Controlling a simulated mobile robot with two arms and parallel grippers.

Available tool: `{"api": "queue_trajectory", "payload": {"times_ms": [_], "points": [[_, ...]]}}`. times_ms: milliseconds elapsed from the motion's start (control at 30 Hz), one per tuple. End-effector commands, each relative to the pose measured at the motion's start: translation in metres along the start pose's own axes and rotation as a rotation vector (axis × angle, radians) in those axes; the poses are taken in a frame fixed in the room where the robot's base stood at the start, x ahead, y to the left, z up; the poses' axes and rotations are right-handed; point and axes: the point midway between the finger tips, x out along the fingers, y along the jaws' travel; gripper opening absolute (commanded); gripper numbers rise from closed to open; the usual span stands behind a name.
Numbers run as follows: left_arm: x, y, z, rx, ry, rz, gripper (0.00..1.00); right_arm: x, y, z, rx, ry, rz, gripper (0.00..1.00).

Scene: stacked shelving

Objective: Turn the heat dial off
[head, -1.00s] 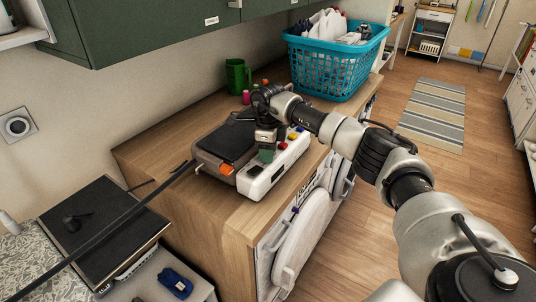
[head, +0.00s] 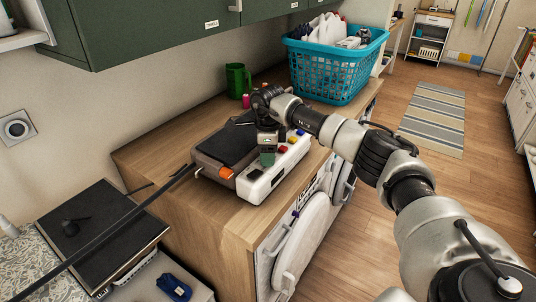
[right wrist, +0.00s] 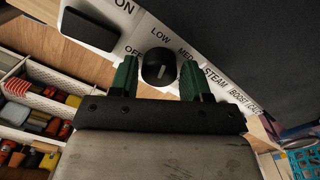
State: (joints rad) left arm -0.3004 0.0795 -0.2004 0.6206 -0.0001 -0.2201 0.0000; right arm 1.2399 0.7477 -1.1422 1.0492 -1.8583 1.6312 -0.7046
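The heat dial (right wrist: 158,67) is a small round black knob with a white pointer line. It sits on a white panel printed OFF, LOW, MED, STEAM and BOOST; which label the line points to is hard to tell. My right gripper (right wrist: 158,78) has its green fingers on either side of the dial, with narrow gaps showing. In the head view the right gripper (head: 267,158) is over the white control panel (head: 262,186) of a dark flat-topped appliance (head: 226,146) and hides the dial. My left gripper is not in view.
The appliance stands on a wooden counter (head: 150,155). A green mug (head: 237,77) and a blue laundry basket (head: 330,76) stand behind it. Green cabinets (head: 150,30) hang above. A black bar (head: 120,222) crosses the lower left.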

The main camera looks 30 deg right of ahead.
Motion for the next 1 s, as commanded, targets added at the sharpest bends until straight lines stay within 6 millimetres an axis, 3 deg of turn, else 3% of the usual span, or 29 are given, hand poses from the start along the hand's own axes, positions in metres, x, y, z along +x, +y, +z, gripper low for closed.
{"api": "queue_trajectory", "payload": {"times_ms": [367, 800, 1000], "points": [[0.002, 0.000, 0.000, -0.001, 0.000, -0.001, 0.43, -0.004, 0.000, 0.000, 0.000, 0.002, 0.000, 0.48], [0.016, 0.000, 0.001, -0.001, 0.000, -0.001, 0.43, -0.083, 0.000, 0.000, 0.000, 0.000, -0.002, 0.48], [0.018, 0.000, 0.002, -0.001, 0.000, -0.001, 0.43, -0.104, 0.000, 0.000, 0.000, 0.000, -0.001, 0.48]]}}
